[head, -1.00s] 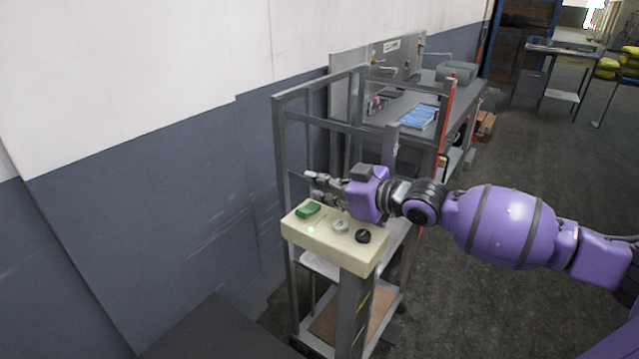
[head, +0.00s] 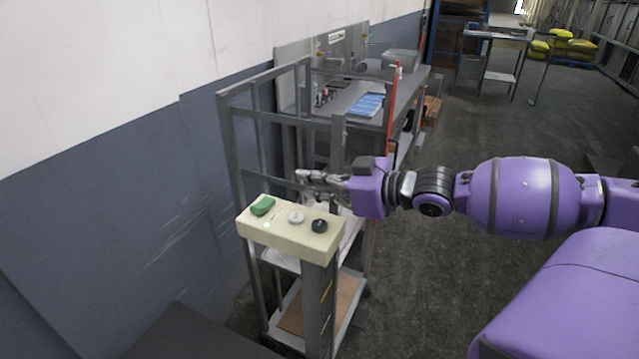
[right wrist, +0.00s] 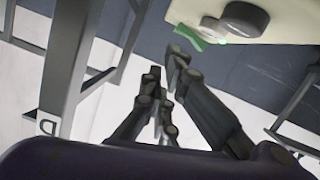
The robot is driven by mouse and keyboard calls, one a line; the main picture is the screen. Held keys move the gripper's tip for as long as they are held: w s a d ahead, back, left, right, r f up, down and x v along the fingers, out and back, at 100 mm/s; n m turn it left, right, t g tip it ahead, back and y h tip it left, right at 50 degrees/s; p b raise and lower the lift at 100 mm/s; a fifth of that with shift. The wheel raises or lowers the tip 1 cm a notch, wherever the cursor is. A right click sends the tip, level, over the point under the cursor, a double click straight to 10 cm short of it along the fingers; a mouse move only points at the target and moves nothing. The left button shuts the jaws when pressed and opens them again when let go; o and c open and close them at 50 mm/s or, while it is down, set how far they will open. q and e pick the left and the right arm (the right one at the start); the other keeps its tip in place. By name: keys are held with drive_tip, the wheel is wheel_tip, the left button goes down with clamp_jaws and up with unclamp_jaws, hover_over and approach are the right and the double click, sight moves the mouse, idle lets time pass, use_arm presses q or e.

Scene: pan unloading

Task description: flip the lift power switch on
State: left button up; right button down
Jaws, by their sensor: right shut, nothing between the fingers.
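The lift's control box (head: 290,236) is a cream panel on top of a grey post. On it are a green rocker switch (head: 263,206) at the left, a light grey knob (head: 296,217) in the middle and a black knob (head: 320,226) at the right. A small pale green light (head: 267,225) glows near the green switch. My right gripper (head: 305,178) is shut and empty, behind the box and apart from the switch. In the right wrist view, its fingers (right wrist: 168,85) point toward the green switch (right wrist: 196,35). My left gripper is not in view.
The grey lift frame (head: 228,150) rises behind the box, close to my right gripper. A workbench with a blue tray (head: 367,104) stands beyond it. The wall is at the left. Open floor (head: 420,300) lies to the right.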

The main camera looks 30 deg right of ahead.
drive_tip(key=shift+s+d+r, duration=0.2)
drive_tip(key=shift+s+d, duration=0.1)
drive_tip(key=shift+s, duration=0.35)
idle(0.3)
